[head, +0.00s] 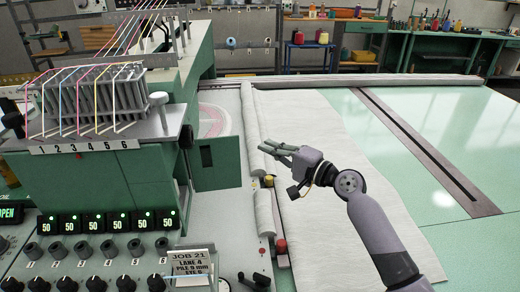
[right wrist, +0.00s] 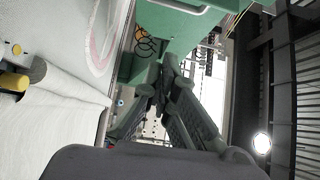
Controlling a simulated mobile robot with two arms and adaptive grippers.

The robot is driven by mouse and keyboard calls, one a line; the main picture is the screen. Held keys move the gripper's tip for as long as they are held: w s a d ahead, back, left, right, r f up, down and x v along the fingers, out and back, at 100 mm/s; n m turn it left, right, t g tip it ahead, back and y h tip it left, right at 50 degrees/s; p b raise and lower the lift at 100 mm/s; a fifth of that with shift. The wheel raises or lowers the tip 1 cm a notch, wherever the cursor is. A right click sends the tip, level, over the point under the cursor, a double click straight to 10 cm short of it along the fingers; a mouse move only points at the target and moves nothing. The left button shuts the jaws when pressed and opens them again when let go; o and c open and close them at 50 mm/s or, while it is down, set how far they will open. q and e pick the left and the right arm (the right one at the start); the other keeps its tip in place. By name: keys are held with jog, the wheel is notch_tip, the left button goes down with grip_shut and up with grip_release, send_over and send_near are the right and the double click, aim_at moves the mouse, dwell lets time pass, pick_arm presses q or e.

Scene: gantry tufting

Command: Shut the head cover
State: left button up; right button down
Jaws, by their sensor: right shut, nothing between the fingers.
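My left gripper is not in view.
The thread rack with numbered guides (head: 85,146) stands at left above the control panel (head: 100,250). A slotted dark rail (head: 425,150) crosses the green table, which is otherwise clear.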

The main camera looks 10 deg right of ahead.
jog(key=w+a+p, duration=0.2)
jog(key=a+p, duration=0.2)
jog(key=a, duration=0.3)
jog(key=shift+w, duration=0.2)
jog(key=shift+a, duration=0.1)
dwell(0.3)
